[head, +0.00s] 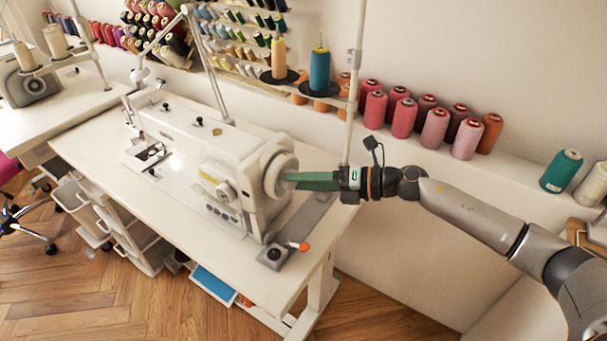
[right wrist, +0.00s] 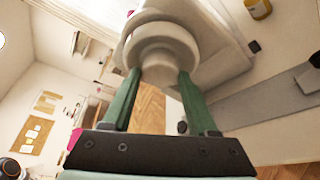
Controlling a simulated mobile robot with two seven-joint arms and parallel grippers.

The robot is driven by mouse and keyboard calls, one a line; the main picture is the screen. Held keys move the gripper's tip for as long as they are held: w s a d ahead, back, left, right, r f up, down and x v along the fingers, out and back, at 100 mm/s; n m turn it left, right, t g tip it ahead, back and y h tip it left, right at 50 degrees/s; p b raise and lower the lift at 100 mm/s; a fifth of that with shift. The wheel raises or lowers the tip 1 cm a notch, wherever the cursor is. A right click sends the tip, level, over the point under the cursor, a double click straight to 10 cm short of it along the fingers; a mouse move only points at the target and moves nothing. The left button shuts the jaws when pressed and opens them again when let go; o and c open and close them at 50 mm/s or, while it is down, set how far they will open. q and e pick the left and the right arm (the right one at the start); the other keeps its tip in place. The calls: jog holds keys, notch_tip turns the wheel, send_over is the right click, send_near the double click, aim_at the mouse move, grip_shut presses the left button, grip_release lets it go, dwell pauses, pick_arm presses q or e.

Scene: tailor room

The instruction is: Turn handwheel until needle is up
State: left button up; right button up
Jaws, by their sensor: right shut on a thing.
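The white sewing machine (head: 200,150) stands on a white table. Its round white handwheel (head: 279,176) is on the end of the machine facing my right arm. It also shows large in the right wrist view (right wrist: 162,45). My right gripper (head: 290,180) has green fingers and reaches the handwheel from the right. In the right wrist view its two fingers (right wrist: 158,78) lie on either side of the handwheel's hub, shut on it. The needle area (head: 150,153) is at the machine's far left end, too small to tell the needle's height. My left gripper is not in view.
Pink and red spools (head: 404,117) line the wall ledge. A grey strip with an orange-tipped part (head: 298,246) lies near the table's right edge.

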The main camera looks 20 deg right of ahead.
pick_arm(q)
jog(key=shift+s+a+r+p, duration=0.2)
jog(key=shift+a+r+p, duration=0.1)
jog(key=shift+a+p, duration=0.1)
pick_arm(e)
jog(key=shift+n, duration=0.5)
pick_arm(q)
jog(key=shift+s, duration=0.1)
pick_arm(e)
jog(key=shift+h, duration=0.4)
jog(key=o, duration=1.4)
pick_arm(q)
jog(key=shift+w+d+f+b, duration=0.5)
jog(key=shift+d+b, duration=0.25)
jog(key=shift+b, duration=0.4)
pick_arm(e)
jog(key=shift+v, duration=6.25)
jog(key=shift+f, duration=0.15)
